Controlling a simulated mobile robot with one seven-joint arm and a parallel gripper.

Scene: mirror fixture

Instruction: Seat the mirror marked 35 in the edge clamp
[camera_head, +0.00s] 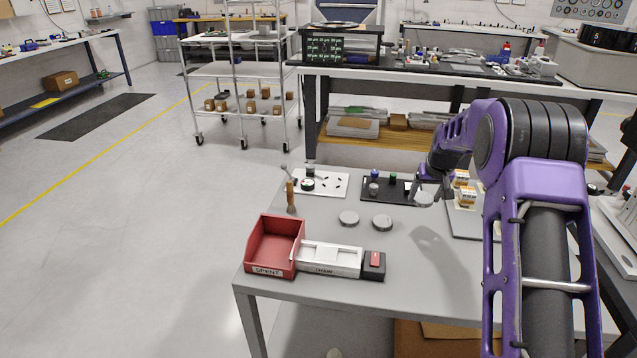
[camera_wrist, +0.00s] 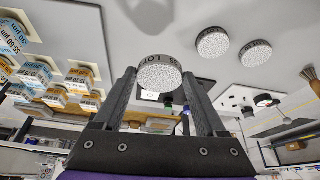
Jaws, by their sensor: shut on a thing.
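My gripper (camera_head: 426,190) is over the right part of the table. In the wrist view its two dark fingers (camera_wrist: 160,86) are shut on a round mirror (camera_wrist: 160,73) with a speckled grey face and a pale rim. Rim lettering shows, but I cannot read its number surely. The held mirror also shows in the head view (camera_head: 424,199), right of a black plate (camera_head: 402,196) with small posts and knobs. I cannot tell which part there is the edge clamp. Two similar mirrors lie on the table, one left (camera_head: 349,218) and one right (camera_head: 382,223); their markings are unreadable.
A red bin marked SPENT (camera_head: 270,262) and a pale device with a black end (camera_head: 332,260) stand at the front left. A white board (camera_head: 327,187) and a brush (camera_head: 290,197) are behind. Small boxes (camera_head: 465,192) stand on a right tray. The table's front middle is clear.

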